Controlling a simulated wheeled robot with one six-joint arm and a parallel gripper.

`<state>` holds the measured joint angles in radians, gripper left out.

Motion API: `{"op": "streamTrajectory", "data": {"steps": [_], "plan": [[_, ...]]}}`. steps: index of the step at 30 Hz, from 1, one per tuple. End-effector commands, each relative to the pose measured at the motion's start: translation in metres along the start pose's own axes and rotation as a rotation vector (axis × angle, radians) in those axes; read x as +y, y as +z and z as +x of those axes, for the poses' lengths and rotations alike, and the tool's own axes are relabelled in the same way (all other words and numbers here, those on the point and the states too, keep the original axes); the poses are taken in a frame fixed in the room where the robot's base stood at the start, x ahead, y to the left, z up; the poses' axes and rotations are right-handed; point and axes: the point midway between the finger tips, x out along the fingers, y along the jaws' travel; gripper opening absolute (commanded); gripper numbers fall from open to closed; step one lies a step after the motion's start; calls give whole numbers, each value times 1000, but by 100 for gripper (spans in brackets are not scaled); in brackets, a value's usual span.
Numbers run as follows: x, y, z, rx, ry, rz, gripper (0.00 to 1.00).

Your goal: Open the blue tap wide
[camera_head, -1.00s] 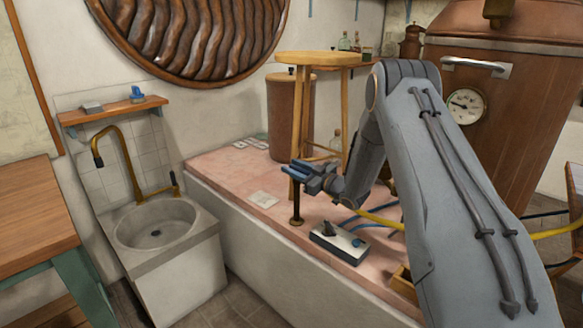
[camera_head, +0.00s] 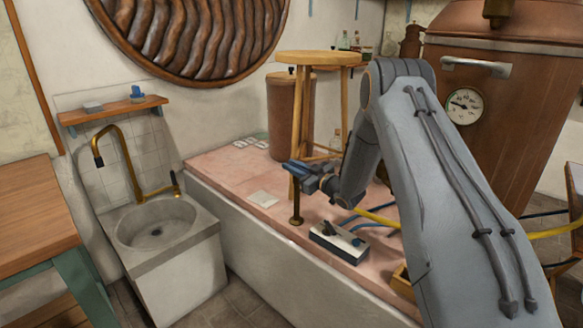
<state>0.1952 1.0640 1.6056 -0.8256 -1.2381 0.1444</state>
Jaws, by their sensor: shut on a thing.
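The blue tap stands on the pink-topped ledge (camera_head: 225,168) as a dark upright post (camera_head: 297,203) with a round brass foot. Its blue handle (camera_head: 293,167) sits at the top of the post. My gripper (camera_head: 301,173) is at the top of the post, shut on the blue handle. The fingers and the handle overlap and are small, so the handle's exact angle is hard to read.
A box with a lever and a blue knob (camera_head: 340,240) lies just right of the post. A wooden stool (camera_head: 318,60) stands behind. Blue and yellow hoses (camera_head: 378,218) run at the right. A stone sink (camera_head: 160,235) is at the left.

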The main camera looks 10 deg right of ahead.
Motion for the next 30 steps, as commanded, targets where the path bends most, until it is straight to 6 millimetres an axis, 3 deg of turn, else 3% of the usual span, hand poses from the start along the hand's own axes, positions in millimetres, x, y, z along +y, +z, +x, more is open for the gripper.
{"op": "streamTrajectory", "data": {"steps": [30], "plan": [[16, 5, -7, -173, 868, 0, 0]]}}
